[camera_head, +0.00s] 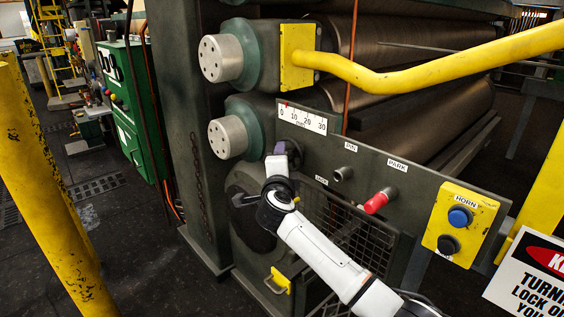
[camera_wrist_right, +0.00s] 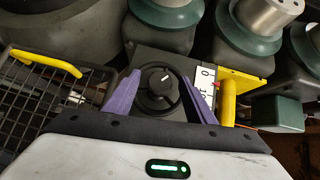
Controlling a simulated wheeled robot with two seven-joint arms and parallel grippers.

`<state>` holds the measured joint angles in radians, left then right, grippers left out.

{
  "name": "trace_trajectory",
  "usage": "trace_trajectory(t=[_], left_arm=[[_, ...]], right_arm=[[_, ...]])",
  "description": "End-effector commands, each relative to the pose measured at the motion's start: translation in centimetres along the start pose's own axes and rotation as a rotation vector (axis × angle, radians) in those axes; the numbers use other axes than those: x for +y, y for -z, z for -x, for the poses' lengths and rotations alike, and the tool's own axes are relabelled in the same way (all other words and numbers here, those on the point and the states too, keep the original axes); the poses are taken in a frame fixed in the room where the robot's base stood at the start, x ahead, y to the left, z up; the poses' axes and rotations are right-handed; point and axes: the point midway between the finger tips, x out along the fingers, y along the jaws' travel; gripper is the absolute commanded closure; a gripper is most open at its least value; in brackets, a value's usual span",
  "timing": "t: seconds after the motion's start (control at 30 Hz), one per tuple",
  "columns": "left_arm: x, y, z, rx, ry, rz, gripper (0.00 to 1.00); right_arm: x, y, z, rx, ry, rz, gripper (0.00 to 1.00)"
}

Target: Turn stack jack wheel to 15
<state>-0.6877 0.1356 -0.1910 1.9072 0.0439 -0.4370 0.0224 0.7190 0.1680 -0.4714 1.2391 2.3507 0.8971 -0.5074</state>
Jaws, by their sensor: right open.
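The black jack wheel (camera_wrist_right: 157,91) shows in the right wrist view, with a round hub and a small white mark on it. My right gripper (camera_wrist_right: 162,80) is open, its two purple fingers on either side of the wheel. I cannot tell whether they touch its rim. In the head view my right gripper (camera_head: 281,160) is at the panel below the scale and mostly hides the wheel. The white scale (camera_head: 302,118) reads 0, 10, 20, 30, and its red pointer (camera_head: 286,103) stands near 0. My left gripper is not in view.
The dark panel (camera_head: 410,195) carries a red knob (camera_head: 376,203), a grey knob (camera_head: 343,174) and a yellow horn box (camera_head: 460,224). A yellow bar (camera_head: 420,76) crosses above. A wire guard (camera_head: 345,228) lies below, and a yellow post (camera_head: 45,200) stands left.

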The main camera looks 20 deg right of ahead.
Motion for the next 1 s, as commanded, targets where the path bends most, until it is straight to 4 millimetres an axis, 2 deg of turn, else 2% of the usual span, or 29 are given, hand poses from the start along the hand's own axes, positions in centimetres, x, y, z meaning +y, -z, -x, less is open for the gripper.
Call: trace_trajectory(t=[0.23,0.4,0.5,0.77,1.0], left_arm=[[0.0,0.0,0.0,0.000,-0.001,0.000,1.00],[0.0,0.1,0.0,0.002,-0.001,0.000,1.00],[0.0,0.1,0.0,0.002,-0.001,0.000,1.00],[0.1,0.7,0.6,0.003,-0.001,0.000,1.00],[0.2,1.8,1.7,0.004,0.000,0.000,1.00]], right_arm=[[0.0,0.0,-0.1,0.000,0.000,0.000,0.50],[0.0,0.0,-0.1,0.000,0.000,0.000,0.79],[0.0,0.0,0.0,0.000,0.000,0.000,0.92],[-0.3,0.0,0.0,-0.001,-0.026,0.024,0.91],[-0.5,-0.1,0.0,-0.001,-0.122,0.115,0.91]])
